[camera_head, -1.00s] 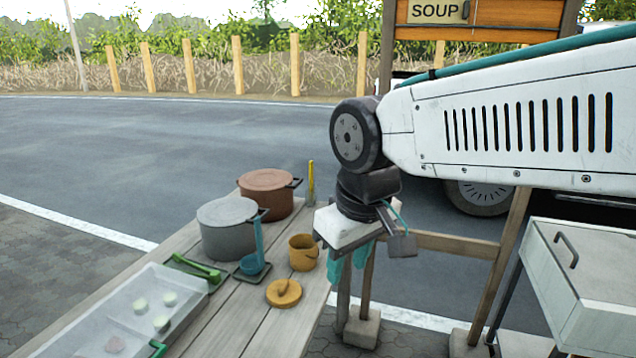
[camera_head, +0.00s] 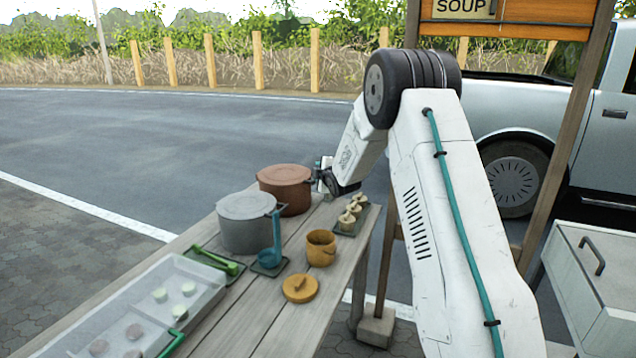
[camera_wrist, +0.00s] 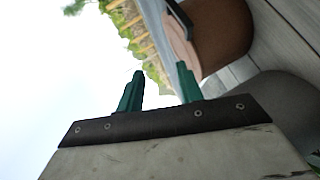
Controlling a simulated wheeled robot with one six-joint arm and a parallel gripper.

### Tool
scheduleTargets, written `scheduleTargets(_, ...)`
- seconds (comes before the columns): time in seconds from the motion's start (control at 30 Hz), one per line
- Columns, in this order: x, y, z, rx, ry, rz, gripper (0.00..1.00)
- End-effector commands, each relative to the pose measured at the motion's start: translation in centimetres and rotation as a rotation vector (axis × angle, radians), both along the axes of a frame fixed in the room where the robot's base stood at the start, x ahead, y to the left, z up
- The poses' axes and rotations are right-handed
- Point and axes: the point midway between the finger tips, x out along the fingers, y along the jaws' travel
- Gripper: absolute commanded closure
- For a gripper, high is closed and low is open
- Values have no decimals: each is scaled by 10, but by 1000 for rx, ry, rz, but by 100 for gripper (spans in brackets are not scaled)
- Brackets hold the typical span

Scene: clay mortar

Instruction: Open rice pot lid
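A brown pot (camera_head: 285,195) with a flat brown lid (camera_head: 284,174) stands at the far end of the wooden table. A grey pot (camera_head: 246,235) with a grey lid (camera_head: 246,205) stands nearer; which is the rice pot is not labelled. Both lids are on. In the head view, my gripper is at the right side of the brown pot, its fingertips largely hidden. In the wrist view, the two green fingers of my gripper (camera_wrist: 160,84) are apart with nothing between them. The brown pot (camera_wrist: 222,42), its lid (camera_wrist: 182,42) and a dark handle (camera_wrist: 179,18) lie beyond the fingers.
A yellow cup (camera_head: 320,252), a round yellow lid (camera_head: 300,289), a blue ladle (camera_head: 276,238) and green tongs (camera_head: 215,262) lie near the pots. A small tray (camera_head: 364,222) holds pale pieces. A clear bin (camera_head: 208,300) fills the near left.

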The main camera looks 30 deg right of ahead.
Motion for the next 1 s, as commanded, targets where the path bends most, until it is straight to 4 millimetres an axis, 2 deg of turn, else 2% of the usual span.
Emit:
scheduleTargets(0.03, 10, -12, -24, -47, -32, 16, 64)
scheduleTargets(0.1, 20, -24, -44, -117, -84, 39, 64)
scheduleTargets(0.2, 27, -36, -67, -194, -143, 61, 64)
scheduleTargets(0.3, 30, -43, -82, -243, -184, 72, 64)
scheduleTargets(0.47, 37, -47, -90, -276, -211, 80, 64)
scheduleTargets(0.8, 88, -53, -90, -276, -212, 79, 64)
scheduleTargets(1.0, 105, -55, -90, -276, -211, 79, 64)
